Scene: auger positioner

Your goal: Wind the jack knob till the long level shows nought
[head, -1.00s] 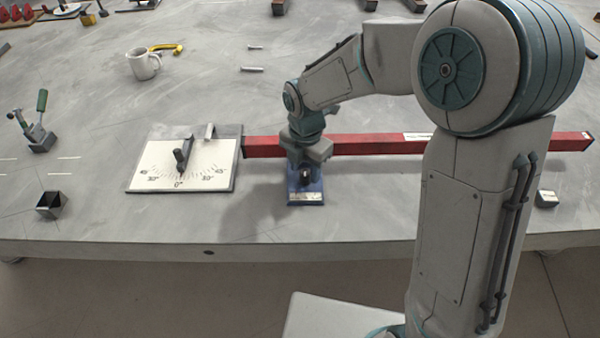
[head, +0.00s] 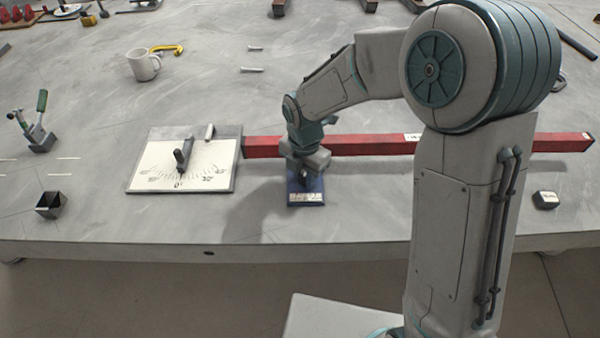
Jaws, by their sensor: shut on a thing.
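The long level is a red beam (head: 375,144) lying across the table, with a white dial board (head: 188,172) at its left end. A dark pointer (head: 183,158) hangs over the board, its lower tip close to the 0° mark; the exact reading is too small to tell. A blue jack (head: 306,197) stands at the front of the beam. My gripper (head: 305,175) points down over the jack and is shut on its knob, which the fingers mostly hide.
A small dark open box (head: 50,205) and a green-handled clamp (head: 38,125) stand at left. A white mug (head: 143,64), a yellow-handled tool (head: 167,48) and two metal pins (head: 252,70) lie behind. A small dark block (head: 545,200) sits at right.

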